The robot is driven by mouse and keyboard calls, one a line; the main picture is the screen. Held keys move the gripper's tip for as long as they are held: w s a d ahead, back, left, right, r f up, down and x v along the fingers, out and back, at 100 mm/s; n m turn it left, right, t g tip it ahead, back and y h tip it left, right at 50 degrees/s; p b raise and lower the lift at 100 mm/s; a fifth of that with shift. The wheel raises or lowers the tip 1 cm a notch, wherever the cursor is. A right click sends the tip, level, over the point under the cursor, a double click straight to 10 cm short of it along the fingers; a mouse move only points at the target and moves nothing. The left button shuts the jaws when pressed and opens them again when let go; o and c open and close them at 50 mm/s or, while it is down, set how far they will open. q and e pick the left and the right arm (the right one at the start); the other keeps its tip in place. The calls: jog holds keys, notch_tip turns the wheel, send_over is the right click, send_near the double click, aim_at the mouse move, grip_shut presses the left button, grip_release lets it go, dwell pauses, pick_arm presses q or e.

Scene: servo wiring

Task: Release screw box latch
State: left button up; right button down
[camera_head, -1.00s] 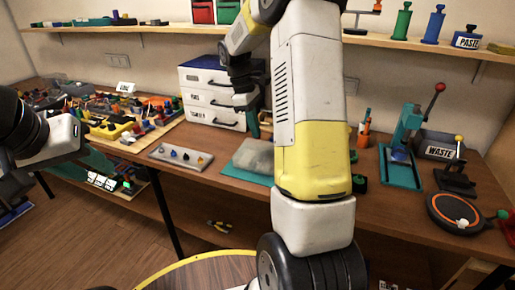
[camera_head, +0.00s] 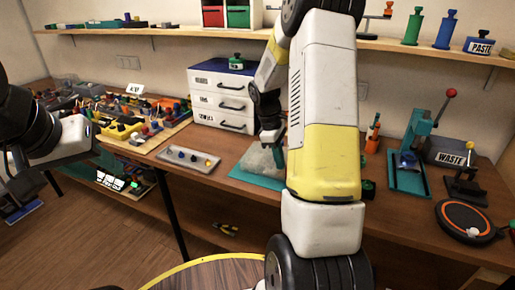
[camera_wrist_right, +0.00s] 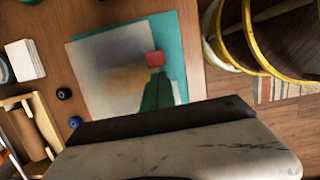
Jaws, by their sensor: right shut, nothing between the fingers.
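A flat translucent grey box (camera_head: 255,160) lies on a teal mat (camera_head: 248,180) on the bench. It also shows in the right wrist view (camera_wrist_right: 108,72), with a small red piece (camera_wrist_right: 154,59) near its right edge that looks like a latch. My right gripper (camera_head: 278,150) points down over the box's right part, with shut, empty green fingertips. In the right wrist view its fingertips (camera_wrist_right: 160,95) are just below the red piece; contact cannot be told. My left gripper (camera_head: 18,165) is at the far left, away from the box; its fingers are unclear.
A white drawer unit (camera_head: 222,98) stands behind the box. A grey tray with coloured pieces (camera_head: 186,160) lies to its left. A green press (camera_head: 412,150) and a waste bin (camera_head: 452,150) stand to the right. My right arm hides part of the bench.

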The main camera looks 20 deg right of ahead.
jog(key=shift+s+d, duration=0.15)
jog(key=shift+d, duration=0.1)
jog(key=shift+s+d, duration=0.9)
jog(key=shift+d, duration=0.15)
jog(key=shift+a, duration=0.1)
jog(key=shift+w+a, duration=0.15)
jog(key=shift+w, duration=0.05)
jog(key=w+a, duration=0.1)
jog(key=w+a+r, duration=0.1)
jog(key=w+a, duration=0.1)
jog(key=shift+r, duration=0.15)
jog(key=s+v, duration=0.1)
jog(key=v, duration=0.7)
jog(key=shift+w+r, duration=0.3)
jog(key=shift+r, duration=0.05)
